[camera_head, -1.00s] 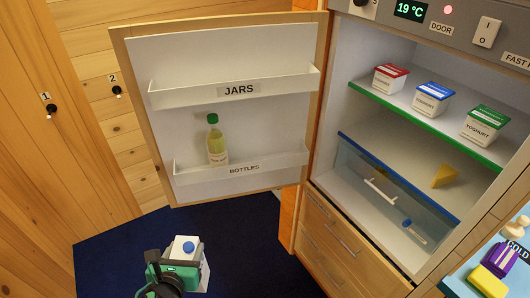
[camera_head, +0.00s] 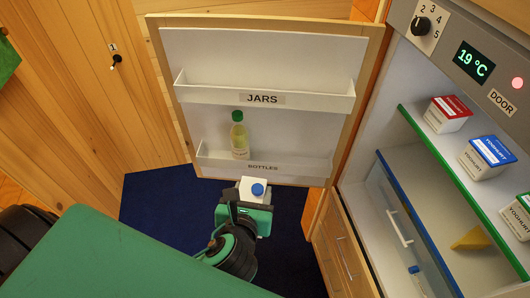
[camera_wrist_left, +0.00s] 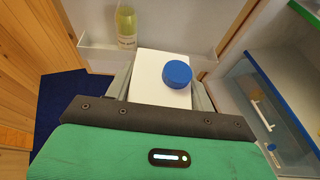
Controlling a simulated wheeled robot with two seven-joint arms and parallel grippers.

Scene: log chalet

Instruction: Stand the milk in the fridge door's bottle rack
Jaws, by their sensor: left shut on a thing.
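The milk, a white carton with a blue cap (camera_head: 253,188), is held upright by my left gripper (camera_head: 249,203). In the left wrist view the carton (camera_wrist_left: 152,77) sits between the two grey fingers. The fridge door stands open, with a bottle rack (camera_head: 280,170) labelled BOTTLES along its bottom. A green-capped bottle (camera_head: 239,136) stands in the left part of that rack. To its right the rack looks empty. The milk appears in front of and below the rack's front wall, apart from it as far as I can tell. My right gripper is not in view.
A jars rack (camera_head: 220,96) sits above on the same door and looks empty. The open fridge at right holds yoghurts (camera_head: 447,112) on a green-edged shelf and a cheese wedge (camera_head: 471,239) below. A wooden wall (camera_head: 70,95) bounds the left. Blue floor (camera_head: 155,205) is clear.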

